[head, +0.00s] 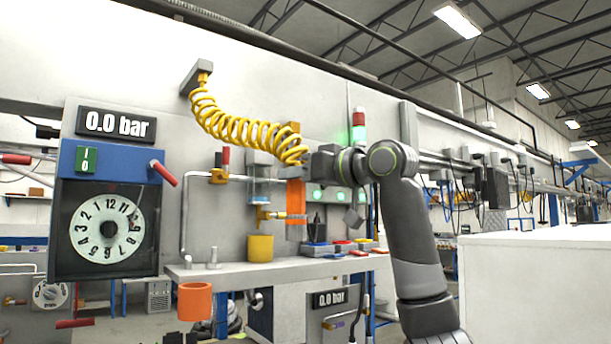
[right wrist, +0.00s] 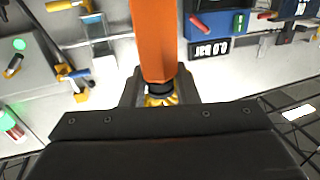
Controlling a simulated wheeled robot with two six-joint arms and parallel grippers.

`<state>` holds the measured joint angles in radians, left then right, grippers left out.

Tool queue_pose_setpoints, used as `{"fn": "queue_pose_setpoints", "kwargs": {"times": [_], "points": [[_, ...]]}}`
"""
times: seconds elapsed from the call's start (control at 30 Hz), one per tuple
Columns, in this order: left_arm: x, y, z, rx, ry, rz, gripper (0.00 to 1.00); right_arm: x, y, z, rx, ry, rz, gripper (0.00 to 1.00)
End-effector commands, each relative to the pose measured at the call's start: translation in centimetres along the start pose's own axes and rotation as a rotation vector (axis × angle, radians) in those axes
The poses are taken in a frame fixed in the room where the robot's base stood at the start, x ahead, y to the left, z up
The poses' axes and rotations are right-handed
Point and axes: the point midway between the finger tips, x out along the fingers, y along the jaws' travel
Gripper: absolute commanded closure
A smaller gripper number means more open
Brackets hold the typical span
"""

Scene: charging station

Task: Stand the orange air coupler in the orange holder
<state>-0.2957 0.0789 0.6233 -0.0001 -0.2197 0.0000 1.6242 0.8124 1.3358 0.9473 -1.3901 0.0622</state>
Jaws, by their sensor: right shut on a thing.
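The orange air coupler (head: 296,198) hangs roughly upright at the end of the yellow coiled hose (head: 235,128). My right gripper (head: 303,172) is shut on its upper end. In the right wrist view the coupler (right wrist: 154,38) sticks out between the jaws (right wrist: 160,88), with a dark collar and part of the yellow hose (right wrist: 160,101) at its base. The orange holder (head: 195,302) is an open cup at the lower left in the head view, apart from the coupler and lower. My left gripper is not in view.
A shelf (head: 225,272) runs below the coupler, bearing a yellow cup (head: 260,248) and small trays (head: 318,248). A dial box (head: 106,230) with a red lever (head: 163,173) stands at left. The hose hangs from a wall bracket (head: 196,76).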

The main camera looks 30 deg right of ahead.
Motion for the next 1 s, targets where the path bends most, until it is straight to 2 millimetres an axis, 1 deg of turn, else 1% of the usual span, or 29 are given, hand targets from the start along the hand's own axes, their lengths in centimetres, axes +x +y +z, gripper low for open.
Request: {"fn": "queue_pose_setpoints", "kwargs": {"times": [0.23,1.0], "points": [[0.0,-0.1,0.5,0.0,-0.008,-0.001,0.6,1.4,-0.7,-0.1,-0.001,0.002,-0.002,1.0],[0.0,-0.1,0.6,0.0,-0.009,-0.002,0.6,5.7,-2.5,-0.1,0.0,0.001,-0.002,1.0]]}}
